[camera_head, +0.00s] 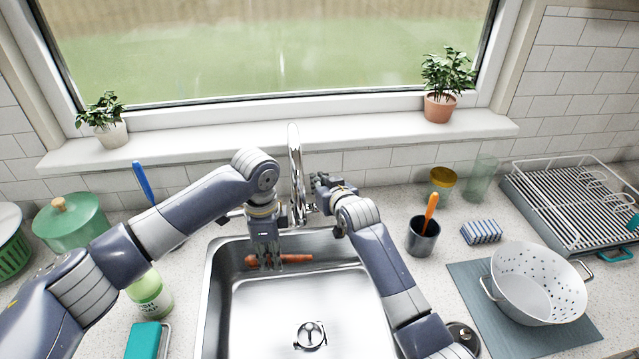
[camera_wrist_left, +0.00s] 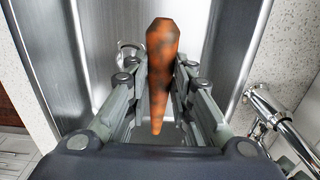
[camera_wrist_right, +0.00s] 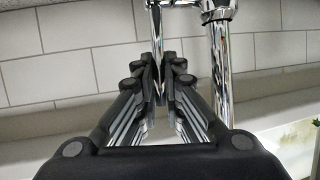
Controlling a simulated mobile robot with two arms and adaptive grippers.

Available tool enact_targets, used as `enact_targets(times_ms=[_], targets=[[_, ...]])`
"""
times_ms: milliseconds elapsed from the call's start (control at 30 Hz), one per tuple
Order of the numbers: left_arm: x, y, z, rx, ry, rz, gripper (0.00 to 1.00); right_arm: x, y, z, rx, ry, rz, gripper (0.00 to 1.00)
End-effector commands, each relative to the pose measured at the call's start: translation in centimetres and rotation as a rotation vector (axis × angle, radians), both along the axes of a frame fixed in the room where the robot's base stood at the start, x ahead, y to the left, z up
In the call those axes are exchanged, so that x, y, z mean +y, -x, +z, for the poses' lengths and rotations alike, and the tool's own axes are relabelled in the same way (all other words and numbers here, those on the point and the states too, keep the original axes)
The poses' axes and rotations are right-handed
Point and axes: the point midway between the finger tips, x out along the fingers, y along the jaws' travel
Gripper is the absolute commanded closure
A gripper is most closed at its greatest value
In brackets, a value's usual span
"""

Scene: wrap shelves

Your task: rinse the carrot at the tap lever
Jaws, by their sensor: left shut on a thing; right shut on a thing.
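The orange carrot (camera_head: 292,258) is low inside the sink, below the tap. It has dark blotches in the left wrist view (camera_wrist_left: 161,60). My left gripper (camera_head: 266,264) is shut on the carrot, with a finger on each side of it. The chrome tap (camera_head: 296,165) stands behind the sink, and its column shows in the right wrist view (camera_wrist_right: 219,70). My right gripper (camera_head: 320,183) is at the right of the tap. Its fingers are shut on the thin chrome tap lever (camera_wrist_right: 156,35). I see no clear water stream.
The steel sink (camera_head: 245,300) has a drain (camera_head: 311,335) and clear floor. A soap bottle (camera_head: 150,295) and green pot (camera_head: 72,225) stand left.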

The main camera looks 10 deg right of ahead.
Motion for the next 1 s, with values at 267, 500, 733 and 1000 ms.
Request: enact_targets(times_ms=[267,500,733,1000], targets=[[-0.01,0.00,0.01,0.000,0.000,0.000,1.00,-0.02,0.98,-0.19,-0.104,0.000,0.000,1.00],[-0.01,-0.01,0.01,0.000,0.000,0.000,1.00,-0.02,1.04,-0.08,-0.118,0.001,-0.001,1.00],[0.00,-0.01,0.01,0.000,0.000,0.000,1.00,-0.01,1.03,-0.08,-0.117,0.000,0.000,0.71],[-0.01,-0.01,0.01,0.000,0.000,0.000,1.00,-0.01,1.04,-0.07,-0.117,0.000,0.000,0.71]])
